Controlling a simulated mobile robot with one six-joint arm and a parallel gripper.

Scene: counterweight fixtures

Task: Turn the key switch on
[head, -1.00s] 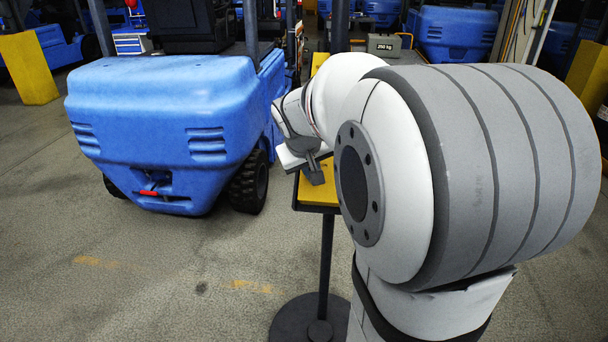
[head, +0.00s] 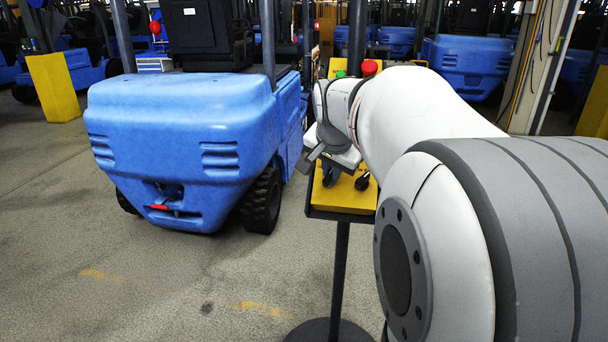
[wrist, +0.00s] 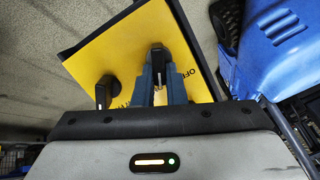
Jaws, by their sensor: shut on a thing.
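The key switch (wrist: 158,53) shows in the wrist view as a dark piece between the tips of my blue fingers, on a yellow panel (wrist: 112,58). My gripper (wrist: 161,67) is shut on it; the fingers hide much of it. "OFF" lettering is partly visible right of the fingers. A second black knob (wrist: 106,92) stands on the panel to the left, apart from the fingers. In the head view my gripper (head: 329,172) is low over the yellow panel (head: 344,198), partly covered by my wrist.
A red mushroom button (head: 370,67) and a green button (head: 341,74) sit at the panel's far end. A blue forklift (head: 185,120) stands close on the left. The panel's dark post (head: 338,270) rises from a round base. Floor at front left is clear.

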